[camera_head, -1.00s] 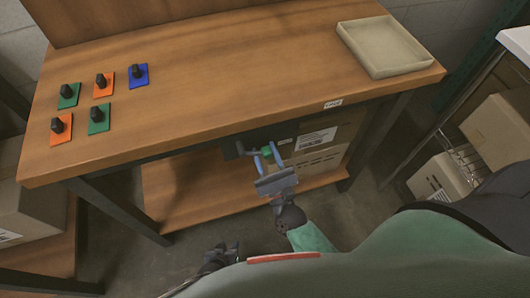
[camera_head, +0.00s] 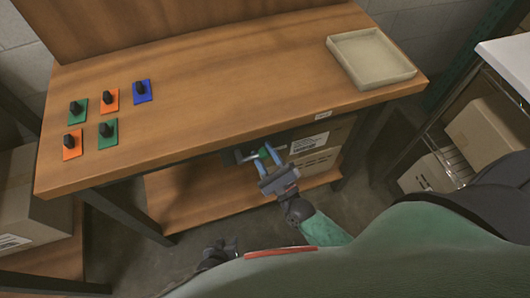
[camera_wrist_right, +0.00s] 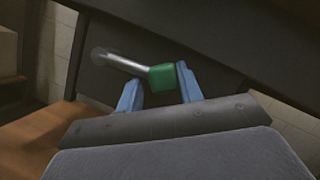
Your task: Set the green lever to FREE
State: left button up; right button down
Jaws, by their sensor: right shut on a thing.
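The green lever shows in the right wrist view as a green block grip (camera_wrist_right: 162,78) on a metal rod, which runs left and slightly up to a round pivot on a dark panel. In the head view the lever's green grip (camera_head: 264,153) is small, under the front edge of the workbench. My right gripper (camera_head: 266,163) has its two blue fingers on either side of the grip and is shut on it. My left gripper (camera_head: 225,246) hangs low near my body, apart from the lever; its jaws are unclear. No readable FREE marking shows.
The wooden workbench (camera_head: 200,110) overhangs the lever. On it lie several coloured plates with black knobs at the left and an empty beige tray (camera_head: 370,58) at the right. Cardboard boxes (camera_head: 315,160) stand on the lower shelf behind the lever. A shelf rack (camera_head: 465,150) stands right.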

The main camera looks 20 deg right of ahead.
jog(key=shift+a+r, duration=0.15)
jog(key=shift+r, duration=0.25)
jog(key=c, duration=0.9)
grip_release()
jog(key=shift+a+f, duration=0.1)
jog(key=shift+a, duration=0.05)
jog(key=shift+f, duration=0.15)
jog(key=shift+s+f, duration=0.1)
jog(key=b+v, duration=0.1)
jog(key=v, duration=0.6)
jog(key=shift+s+d, duration=0.25)
